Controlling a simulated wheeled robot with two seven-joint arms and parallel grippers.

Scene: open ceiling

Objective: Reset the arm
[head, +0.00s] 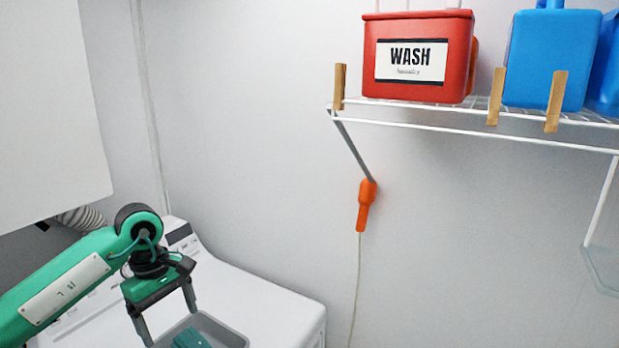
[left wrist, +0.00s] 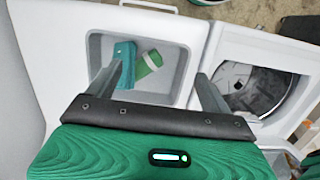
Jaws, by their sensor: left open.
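My left arm comes in from the lower left of the head view. Its left gripper (head: 170,326) hangs over the top of a white machine with its two fingers spread, and nothing shows between them. In the left wrist view the gripper (left wrist: 160,73) also has its fingers wide apart. Below it is a grey bin (head: 228,332) with a teal item (head: 190,339) inside. The left wrist view shows the bin (left wrist: 170,97) holding the teal item (left wrist: 125,53) and a green cylinder with a white band (left wrist: 148,63). My right gripper is not in view.
The white machine (head: 260,290) stands against the wall. A wire shelf (head: 420,127) holds a red WASH box (head: 418,80) and blue containers (head: 548,60). An orange object (head: 366,203) hangs under the shelf with a cord. The left wrist view shows an open round drum (left wrist: 258,92) at right.

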